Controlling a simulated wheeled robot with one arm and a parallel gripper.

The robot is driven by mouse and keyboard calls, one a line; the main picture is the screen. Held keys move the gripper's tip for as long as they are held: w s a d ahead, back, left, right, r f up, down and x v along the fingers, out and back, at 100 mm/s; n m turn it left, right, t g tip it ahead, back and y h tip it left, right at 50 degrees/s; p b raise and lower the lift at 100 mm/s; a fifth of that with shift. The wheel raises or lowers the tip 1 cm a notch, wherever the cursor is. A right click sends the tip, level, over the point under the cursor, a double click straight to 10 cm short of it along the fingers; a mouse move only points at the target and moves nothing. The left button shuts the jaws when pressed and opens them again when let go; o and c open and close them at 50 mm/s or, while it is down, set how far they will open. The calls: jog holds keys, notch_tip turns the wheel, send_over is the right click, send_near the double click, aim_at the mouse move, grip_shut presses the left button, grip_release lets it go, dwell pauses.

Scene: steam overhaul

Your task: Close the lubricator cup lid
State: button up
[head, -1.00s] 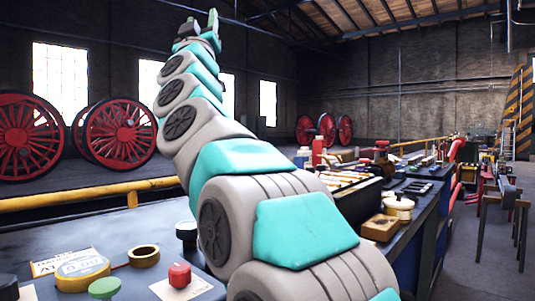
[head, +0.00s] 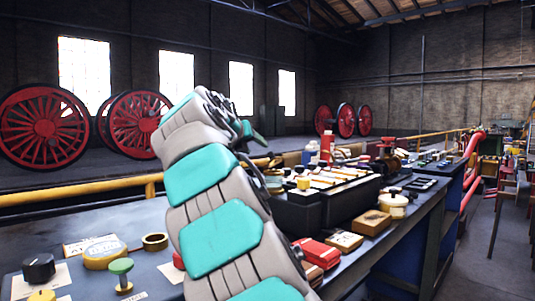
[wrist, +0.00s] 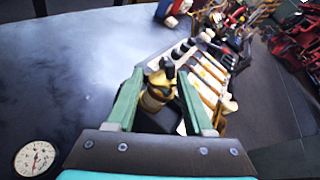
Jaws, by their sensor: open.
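My gripper (wrist: 160,76) is open, with its two green fingers spread in the wrist view. A brass, cup-like fitting (wrist: 154,99) with a dark top shows between and beyond the fingers; I cannot tell whether its lid is open or shut, and no contact shows. It may be the lubricator cup. In the head view my gripper (head: 252,134) is raised above the bench and partly hidden by my arm. A small yellow piece (head: 303,183) shows on the black box beyond it; I cannot tell whether it is the same fitting.
A black box (head: 312,212) with pale strips on top stands on the bench. A cream lidded pot (head: 393,204), a wooden block (head: 371,222) and red boxes (head: 318,252) lie to the right. A round gauge (wrist: 35,158) lies on a clear stretch of bench top.

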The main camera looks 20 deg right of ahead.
aim_at(271, 154)
jog(key=shift+g+h, duration=0.4)
jog(key=shift+g, duration=0.1)
jog(key=shift+s+d+f+x, duration=0.1)
jog(key=shift+s+d+x, duration=0.15)
jog(key=shift+x, duration=1.15)
jog(key=shift+s+d+f+x, duration=0.15)
jog(key=shift+s+x, duration=0.15)
jog(key=shift+x, duration=1.1)
jog(key=shift+s+d+x, duration=0.15)
jog(key=shift+s+x, duration=0.1)
jog(key=shift+x, duration=1.15)
jog(key=shift+c, duration=0.4)
grip_shut()
